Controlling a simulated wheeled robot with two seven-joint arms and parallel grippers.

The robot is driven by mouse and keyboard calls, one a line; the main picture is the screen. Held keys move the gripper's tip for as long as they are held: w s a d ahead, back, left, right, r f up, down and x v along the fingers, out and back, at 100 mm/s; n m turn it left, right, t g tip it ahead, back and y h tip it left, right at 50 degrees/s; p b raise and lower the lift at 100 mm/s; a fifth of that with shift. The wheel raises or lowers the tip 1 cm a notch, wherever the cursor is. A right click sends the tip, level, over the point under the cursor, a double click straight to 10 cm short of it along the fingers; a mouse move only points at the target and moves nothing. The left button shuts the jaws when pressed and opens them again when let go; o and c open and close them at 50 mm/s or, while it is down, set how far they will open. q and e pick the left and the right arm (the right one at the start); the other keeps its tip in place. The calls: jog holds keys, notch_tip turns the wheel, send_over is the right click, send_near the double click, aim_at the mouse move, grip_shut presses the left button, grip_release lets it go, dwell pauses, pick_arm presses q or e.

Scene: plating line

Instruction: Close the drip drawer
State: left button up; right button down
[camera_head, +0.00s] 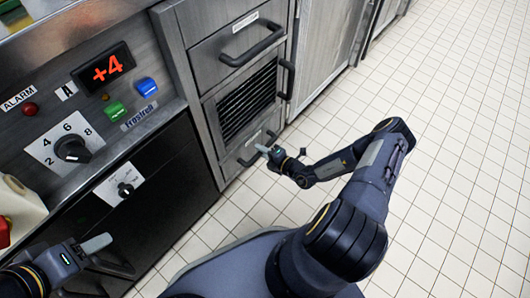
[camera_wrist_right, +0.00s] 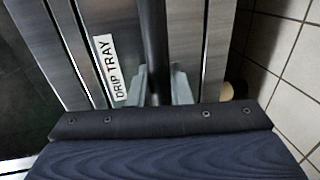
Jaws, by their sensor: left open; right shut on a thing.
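The drip drawer (camera_head: 233,163) is the low grey metal front beneath the vent grille in the head view. In the right wrist view its front (camera_wrist_right: 188,45) bears a white "DRIP TRAY" label (camera_wrist_right: 113,68). Its dark bar handle (camera_wrist_right: 153,45) runs between the fingers of my right gripper (camera_wrist_right: 158,88), which is shut on it. In the head view my right gripper (camera_head: 264,150) is at this handle. I cannot tell how far the drawer stands out. My left gripper (camera_head: 90,252) is open at the lower left, in front of the dark panel, partly cut off.
An upper drawer (camera_head: 222,64) with a dark handle and a vent grille (camera_head: 247,102) sit above the drip drawer. A control panel with a "+4" display (camera_head: 103,68) and knobs is at the left. The tiled floor (camera_head: 452,135) at the right is clear.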

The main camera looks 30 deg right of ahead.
jog(key=c, duration=1.4)
grip_release()
jog(key=shift+w+a, duration=0.1)
jog(key=shift+w, duration=0.15)
jog(key=shift+o, duration=0.2)
jog(key=p+v, duration=0.2)
jog(key=v, duration=0.5)
jog(key=shift+s+p, duration=0.3)
jog(key=shift+s, duration=0.1)
